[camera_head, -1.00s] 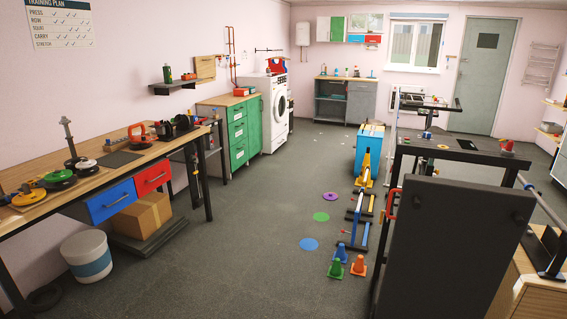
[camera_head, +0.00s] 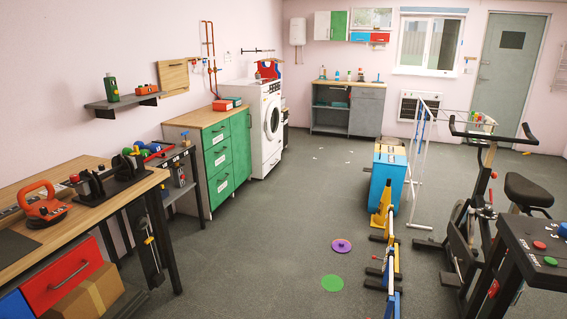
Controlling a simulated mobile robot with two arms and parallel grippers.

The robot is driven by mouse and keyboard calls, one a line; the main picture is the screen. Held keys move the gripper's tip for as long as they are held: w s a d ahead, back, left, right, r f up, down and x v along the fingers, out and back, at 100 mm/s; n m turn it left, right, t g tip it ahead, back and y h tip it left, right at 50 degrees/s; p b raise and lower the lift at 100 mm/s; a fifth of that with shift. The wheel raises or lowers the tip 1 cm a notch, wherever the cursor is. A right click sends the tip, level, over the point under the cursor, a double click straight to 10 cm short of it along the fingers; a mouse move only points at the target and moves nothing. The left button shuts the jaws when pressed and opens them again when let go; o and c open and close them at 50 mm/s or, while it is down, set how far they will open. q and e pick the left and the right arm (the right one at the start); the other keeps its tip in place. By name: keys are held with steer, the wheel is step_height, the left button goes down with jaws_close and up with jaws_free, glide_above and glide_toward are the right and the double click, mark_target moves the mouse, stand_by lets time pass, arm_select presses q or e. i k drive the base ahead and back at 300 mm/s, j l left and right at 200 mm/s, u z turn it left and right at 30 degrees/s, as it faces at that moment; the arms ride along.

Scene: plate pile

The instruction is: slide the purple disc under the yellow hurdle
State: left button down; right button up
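The purple disc (camera_head: 341,246) lies flat on the grey floor, just beyond a green disc. A row of low hurdles stands to its right. The yellow hurdle (camera_head: 385,212) is the part of that row with yellow uprights, in front of a blue box. The disc is left of the hurdle and apart from it, with bare floor between. Neither of my grippers shows in the head view.
A green disc (camera_head: 332,283) lies on the floor nearer me. A blue hurdle (camera_head: 392,300) stands at the bottom, a blue box (camera_head: 388,182) behind the row. An exercise bike (camera_head: 470,215) stands right, a workbench (camera_head: 95,176) left.

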mark_target(340, 246)
steer(key=i, duration=1.25)
steer(key=i+j+z, duration=0.1)
steer(key=i, duration=1.1)
steer(key=i+j+z, duration=0.1)
steer(key=i+z, duration=0.3)
steer(key=i+j+z, duration=0.25)
steer(key=i+z, duration=0.2)
steer(key=i+j+z, duration=0.65)
steer(key=j+z, duration=0.2)
steer(key=i+j+z, duration=0.2)
steer(key=j+z, duration=0.2)
